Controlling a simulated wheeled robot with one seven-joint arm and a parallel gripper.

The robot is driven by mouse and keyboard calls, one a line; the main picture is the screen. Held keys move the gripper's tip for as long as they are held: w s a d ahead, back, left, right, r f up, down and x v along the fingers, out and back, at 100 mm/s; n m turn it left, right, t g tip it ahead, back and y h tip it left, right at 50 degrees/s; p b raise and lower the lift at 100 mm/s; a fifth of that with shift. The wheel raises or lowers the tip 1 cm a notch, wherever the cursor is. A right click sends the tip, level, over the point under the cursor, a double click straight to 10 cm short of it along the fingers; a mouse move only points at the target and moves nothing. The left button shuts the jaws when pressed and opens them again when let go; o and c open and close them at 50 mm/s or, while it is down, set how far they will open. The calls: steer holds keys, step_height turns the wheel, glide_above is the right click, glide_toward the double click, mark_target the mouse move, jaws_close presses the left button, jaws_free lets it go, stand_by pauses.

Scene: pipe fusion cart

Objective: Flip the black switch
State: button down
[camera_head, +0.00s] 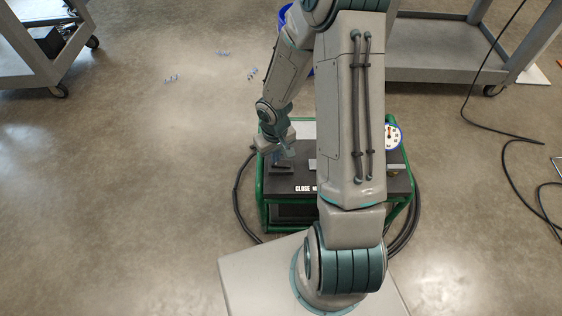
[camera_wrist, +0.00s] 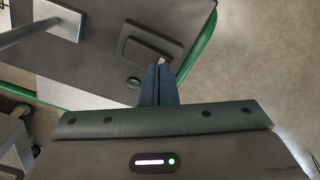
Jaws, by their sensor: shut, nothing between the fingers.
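The black switch (camera_wrist: 140,40) shows in the wrist view as a dark square plate with a raised inner panel, on the dark top of the cart (camera_wrist: 85,65). My gripper (camera_wrist: 159,72) has its dark blue fingers together, with nothing between them. The fingertips are at the lower right part of the switch in that view and cover a bit of its edge. I cannot tell whether they touch it. In the head view my gripper (camera_head: 285,153) is over the left part of the cart (camera_head: 291,190); the switch is not clearly made out there.
A small round green button (camera_wrist: 133,82) lies just left of the fingers. A metal lever on a light plate (camera_wrist: 62,22) stands further left. The cart's green frame rail (camera_wrist: 201,40) runs along the right. A round gauge (camera_head: 393,136) sits at the cart's right; black hose (camera_head: 240,190) loops around it.

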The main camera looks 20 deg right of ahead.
steer(key=shift+f+b, duration=0.65)
steer(key=shift+f, duration=0.1)
steer(key=shift+r, duration=0.1)
steer(key=shift+r+p, duration=3.1)
steer(key=shift+r, duration=0.3)
steer(key=shift+r, duration=0.2)
step_height(320, 180, up, 13)
steer(key=h+p, duration=0.1)
steer(key=p, duration=0.4)
glide_above(281, 163)
steer(key=s+r+m+t+p, duration=0.1)
steer(key=s+r+p, duration=0.3)
steer(key=r, duration=0.7)
steer(key=s+a+r+t+p, duration=0.1)
steer(key=s+r+p, duration=0.4)
steer(key=r, duration=0.6)
steer(key=s+r+m+y+p, duration=0.1)
steer(key=s+r+p, duration=0.3)
steer(key=r, duration=0.7)
steer(key=shift+s+a+m+t+p, duration=0.15)
steer(key=shift+a+m+t+p, duration=0.2)
steer(key=shift+p, duration=0.35)
